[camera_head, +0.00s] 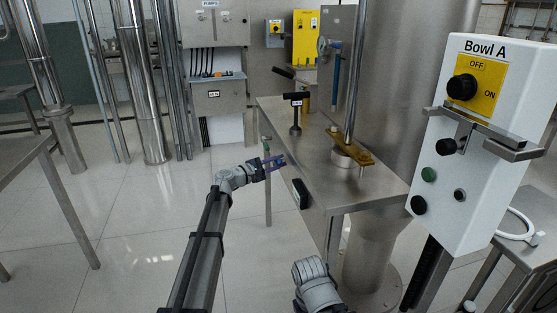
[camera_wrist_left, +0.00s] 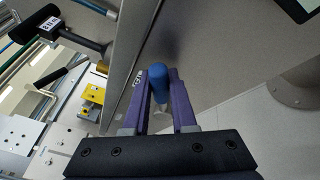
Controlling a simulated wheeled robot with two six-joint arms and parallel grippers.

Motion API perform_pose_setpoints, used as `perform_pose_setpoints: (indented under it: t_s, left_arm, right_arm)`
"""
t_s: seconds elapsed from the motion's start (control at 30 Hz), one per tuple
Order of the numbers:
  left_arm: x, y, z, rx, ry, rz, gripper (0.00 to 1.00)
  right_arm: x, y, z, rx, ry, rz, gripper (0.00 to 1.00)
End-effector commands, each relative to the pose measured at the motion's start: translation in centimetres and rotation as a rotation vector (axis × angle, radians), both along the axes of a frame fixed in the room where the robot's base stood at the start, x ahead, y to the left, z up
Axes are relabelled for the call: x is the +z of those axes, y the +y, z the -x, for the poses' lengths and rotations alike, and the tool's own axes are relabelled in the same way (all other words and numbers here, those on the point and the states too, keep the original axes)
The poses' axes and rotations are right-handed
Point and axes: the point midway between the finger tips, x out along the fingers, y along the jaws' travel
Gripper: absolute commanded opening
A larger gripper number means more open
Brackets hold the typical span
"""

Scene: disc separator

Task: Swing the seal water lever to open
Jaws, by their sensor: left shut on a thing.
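My left gripper (camera_head: 277,161) is at the left front edge of the steel table (camera_head: 318,155). In the left wrist view its two purple fingers are closed around a blue rounded handle (camera_wrist_left: 158,76), which looks like the end of the seal water lever. The fingers hide the lower part of the handle, and the lever's pivot cannot be made out. A small label shows next to the left finger. My right gripper is not in view; only a grey part of my right arm shows at the bottom of the head view.
A black-handled T-shaped tool (camera_head: 296,108) stands on the table, also in the left wrist view (camera_wrist_left: 48,23). A brass clamp piece (camera_head: 352,149) lies by the steel pole. A white Bowl A control box (camera_head: 465,190) stands at right. The floor left of my arm is clear.

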Motion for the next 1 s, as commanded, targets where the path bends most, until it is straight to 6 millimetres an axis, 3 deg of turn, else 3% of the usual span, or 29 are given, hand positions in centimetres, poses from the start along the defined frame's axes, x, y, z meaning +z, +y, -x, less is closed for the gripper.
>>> perform_pose_setpoints:
  t_s: [0.2, 0.73, 0.77, 1.0]
  left_arm:
    - [0.63, 0.15, -0.34, 0.001, 0.068, 0.023, 0.00]
    - [0.56, 0.17, -0.40, 0.000, 0.091, 0.031, 0.00]
    - [0.56, 0.17, -0.40, 0.000, 0.091, 0.031, 0.26]
    - [0.56, 0.15, -0.39, -0.001, 0.091, 0.030, 0.53]
  right_arm:
    - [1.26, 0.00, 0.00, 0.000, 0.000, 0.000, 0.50]
    - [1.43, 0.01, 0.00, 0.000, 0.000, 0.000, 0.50]
    - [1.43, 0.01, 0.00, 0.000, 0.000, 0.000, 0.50]
    - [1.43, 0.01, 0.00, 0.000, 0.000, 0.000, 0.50]
